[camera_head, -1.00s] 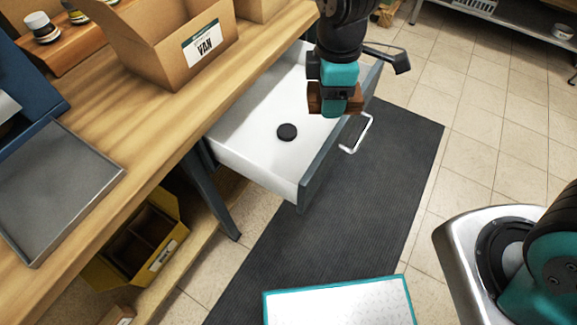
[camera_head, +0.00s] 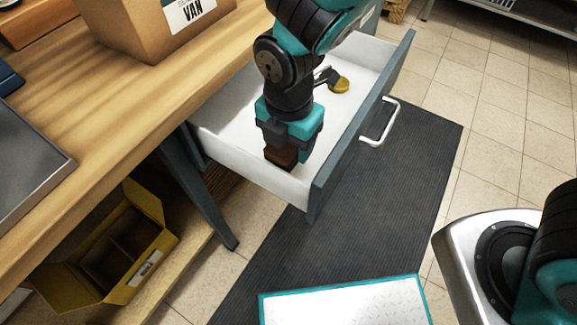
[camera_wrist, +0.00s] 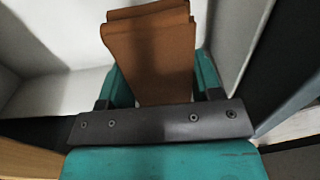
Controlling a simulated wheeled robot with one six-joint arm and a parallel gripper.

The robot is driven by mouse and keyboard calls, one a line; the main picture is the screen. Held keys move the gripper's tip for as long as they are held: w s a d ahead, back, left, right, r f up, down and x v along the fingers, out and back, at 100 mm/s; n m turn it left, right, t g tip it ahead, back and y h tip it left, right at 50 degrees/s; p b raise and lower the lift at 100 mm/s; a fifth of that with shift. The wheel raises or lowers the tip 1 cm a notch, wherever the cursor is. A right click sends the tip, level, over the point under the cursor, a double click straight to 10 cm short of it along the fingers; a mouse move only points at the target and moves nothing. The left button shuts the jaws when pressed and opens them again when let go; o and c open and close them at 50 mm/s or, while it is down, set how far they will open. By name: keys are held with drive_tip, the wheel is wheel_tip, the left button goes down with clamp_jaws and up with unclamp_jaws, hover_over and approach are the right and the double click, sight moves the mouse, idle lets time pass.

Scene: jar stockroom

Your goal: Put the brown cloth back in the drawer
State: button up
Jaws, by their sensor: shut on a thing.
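The brown cloth (camera_head: 281,156) is folded into a thick block. My gripper (camera_head: 288,144) is shut on it and points down within the open drawer's outline. In the wrist view the cloth (camera_wrist: 152,55) stands between the two teal fingers (camera_wrist: 160,85), with its folded layers at the top. The white-lined drawer (camera_head: 232,147) is pulled out from under the bench, with a grey-blue front. I cannot tell whether the cloth touches the drawer floor.
A yellow round thing (camera_head: 340,85) lies in the drawer's far part. The drawer's white handle (camera_head: 381,124) sticks out over the dark mat (camera_head: 400,190). The wooden bench (camera_head: 110,110) bears a cardboard box (camera_head: 150,35). A yellow bin (camera_head: 150,250) stands below.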

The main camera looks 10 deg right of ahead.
drive_tip(key=shift+f+b, duration=0.7)
drive_tip(key=shift+f, duration=2.9)
drive_tip(key=shift+f, duration=0.15)
drive_tip(key=o, duration=1)
drive_tip(key=shift+c, duration=0.2)
wheel_tip(320, 180, up, 12)
drive_tip(key=p, duration=0.3)
drive_tip(key=shift+r, duration=0.25)
